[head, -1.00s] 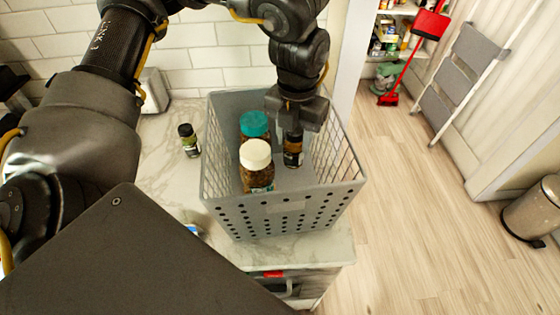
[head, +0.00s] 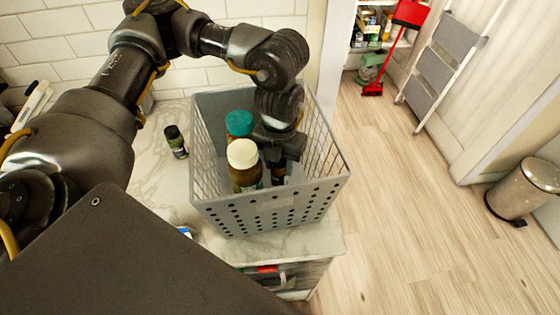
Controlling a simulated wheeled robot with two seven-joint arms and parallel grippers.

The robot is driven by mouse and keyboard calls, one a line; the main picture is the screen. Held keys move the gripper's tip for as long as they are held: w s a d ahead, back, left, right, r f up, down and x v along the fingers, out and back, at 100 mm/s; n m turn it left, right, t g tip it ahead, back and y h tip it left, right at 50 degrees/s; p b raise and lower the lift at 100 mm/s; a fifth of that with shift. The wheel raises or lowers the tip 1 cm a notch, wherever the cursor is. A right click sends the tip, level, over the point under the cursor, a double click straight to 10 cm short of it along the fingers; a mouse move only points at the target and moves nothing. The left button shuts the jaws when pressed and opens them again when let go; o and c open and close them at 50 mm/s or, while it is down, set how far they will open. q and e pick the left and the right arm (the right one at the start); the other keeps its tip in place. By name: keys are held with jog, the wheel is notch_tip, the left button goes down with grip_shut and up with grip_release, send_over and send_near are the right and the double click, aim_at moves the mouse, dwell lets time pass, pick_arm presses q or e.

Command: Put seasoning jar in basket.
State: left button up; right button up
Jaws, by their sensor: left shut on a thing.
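The grey basket (head: 270,212) stands on the marble counter. Inside it are a jar with a white lid (head: 243,155) and a jar with a teal lid (head: 239,123). My left gripper (head: 278,160) is down inside the basket, to the right of these jars. It is shut on a small dark seasoning jar (head: 278,174), which is mostly hidden by the gripper and the white-lidded jar. I cannot tell whether it touches the basket floor. Another small dark-lidded seasoning jar (head: 175,142) stands on the counter left of the basket. My right gripper is not in view.
The marble counter (head: 165,175) is clear around the small jar on the left. The tiled wall (head: 60,45) is behind. The basket stands near the counter's right edge. A trash can (head: 527,188), a step ladder (head: 445,60) and a red dustpan (head: 410,14) are off to the right.

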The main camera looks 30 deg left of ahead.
pick_arm(q)
jog(key=o, duration=1.1)
jog(key=shift+f, duration=0.15)
jog(key=shift+r, duration=0.35)
jog(key=shift+w+r, duration=0.1)
jog(key=shift+r, duration=0.2)
notch_tip(320, 180, up, 10)
jog(key=shift+f+b, duration=0.25)
jog(key=shift+b, duration=0.7)
jog(key=shift+r, duration=0.8)
